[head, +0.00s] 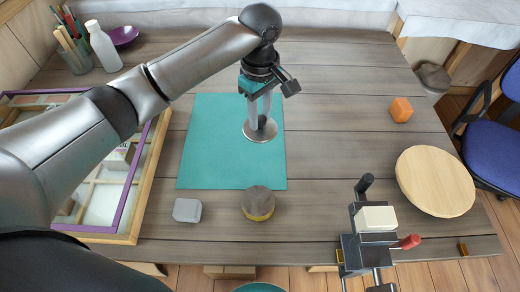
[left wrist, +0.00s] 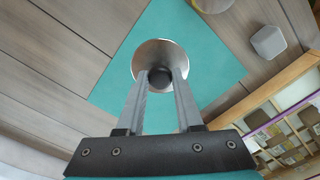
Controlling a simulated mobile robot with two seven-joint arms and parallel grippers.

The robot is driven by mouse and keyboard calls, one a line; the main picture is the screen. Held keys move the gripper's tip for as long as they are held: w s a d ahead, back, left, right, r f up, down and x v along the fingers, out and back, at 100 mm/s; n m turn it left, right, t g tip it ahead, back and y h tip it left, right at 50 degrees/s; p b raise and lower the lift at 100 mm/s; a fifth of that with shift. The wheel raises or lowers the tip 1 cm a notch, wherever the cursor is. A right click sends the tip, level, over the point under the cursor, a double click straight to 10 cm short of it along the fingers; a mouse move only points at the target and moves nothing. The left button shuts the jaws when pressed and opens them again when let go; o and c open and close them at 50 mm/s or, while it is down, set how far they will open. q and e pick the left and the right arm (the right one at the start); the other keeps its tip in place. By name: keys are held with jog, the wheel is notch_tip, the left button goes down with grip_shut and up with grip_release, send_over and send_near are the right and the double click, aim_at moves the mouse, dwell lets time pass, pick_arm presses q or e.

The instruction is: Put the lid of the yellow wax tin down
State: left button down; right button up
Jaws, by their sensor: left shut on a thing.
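The lid (head: 260,135) is a round silvery disc with a dark knob, over the teal mat (head: 215,150). My left gripper (head: 260,119) is shut on the knob from above. In the left wrist view the lid (left wrist: 150,52) shows beyond the fingertips (left wrist: 160,77), with the knob between them. The lid looks level and at or close above the mat; I cannot tell whether it touches. The yellow wax tin (head: 258,203), with a yellow side and grey-brown top, stands just off the mat's near edge. My right gripper is not in view.
A grey block (head: 187,210) sits left of the tin. A purple-edged, glass-topped case (head: 150,175) lies at left under my arm. A vice (head: 368,245) holds a cream block at the front edge. Most of the mat is clear.

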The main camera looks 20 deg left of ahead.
pick_arm(q)
notch_tip(320, 180, down, 12)
jog(key=b, duration=0.3)
jog(key=shift+r, duration=0.1)
jog(key=c, duration=0.6)
grip_release()
jog(key=shift+o, duration=0.2)
jog(key=shift+r, duration=0.1)
notch_tip(320, 180, up, 12)
jog(key=p, duration=0.3)
